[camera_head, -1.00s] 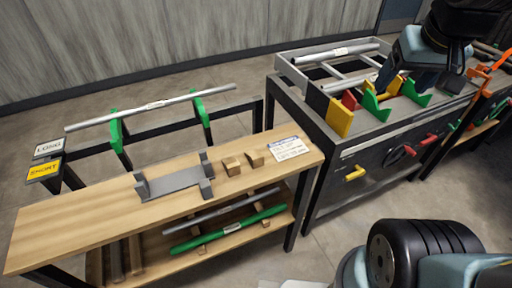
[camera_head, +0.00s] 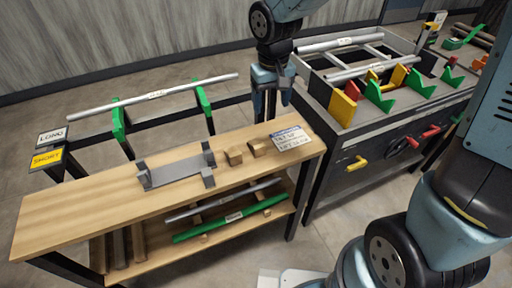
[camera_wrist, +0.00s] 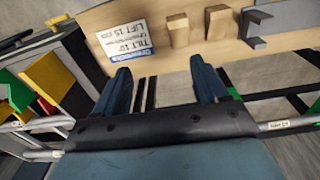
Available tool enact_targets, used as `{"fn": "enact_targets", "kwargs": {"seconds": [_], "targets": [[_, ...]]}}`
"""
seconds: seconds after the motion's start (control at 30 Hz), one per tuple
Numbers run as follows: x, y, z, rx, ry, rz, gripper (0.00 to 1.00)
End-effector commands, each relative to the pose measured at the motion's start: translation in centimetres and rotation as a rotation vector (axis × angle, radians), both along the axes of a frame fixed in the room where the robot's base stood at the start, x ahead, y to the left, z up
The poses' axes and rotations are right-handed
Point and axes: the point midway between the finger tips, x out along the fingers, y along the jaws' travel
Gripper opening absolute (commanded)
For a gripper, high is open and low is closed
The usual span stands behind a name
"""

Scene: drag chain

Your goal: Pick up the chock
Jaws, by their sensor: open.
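Two small wooden blocks lie side by side on the wooden bench; I cannot tell for sure which is the chock. The right one (camera_head: 259,147) is next to the white label, and the left one (camera_head: 234,155) is nearer the grey bracket. In the wrist view the block by the label (camera_wrist: 178,30) and the other block (camera_wrist: 216,22) both show beyond the fingertips. My gripper (camera_head: 265,112) points down near the bench's back edge, behind the blocks. In the wrist view my gripper (camera_wrist: 163,70) has its fingers wide apart with nothing between them.
A grey bracket (camera_head: 176,172) sits left of the blocks, and a white label (camera_head: 291,138) lies right of them. A long bar (camera_head: 155,96) rests on green supports behind the bench. A dark workstation (camera_head: 385,125) with coloured wedges stands at right. The bench's left end is clear.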

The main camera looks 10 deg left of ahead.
Motion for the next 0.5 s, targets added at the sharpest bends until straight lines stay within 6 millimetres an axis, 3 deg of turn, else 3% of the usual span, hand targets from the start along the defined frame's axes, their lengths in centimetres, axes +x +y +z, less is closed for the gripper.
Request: {"fn": "enact_targets", "kwargs": {"seconds": [0.2, 0.37, 0.5], "targets": [[-0.8, 3.2, -2.8, -0.003, 0.049, 0.048, 0.72], [-1.0, 3.9, -3.9, -0.004, 0.058, 0.057, 0.72], [-1.1, 3.8, -6.1, -0.006, 0.061, 0.057, 0.72]]}}
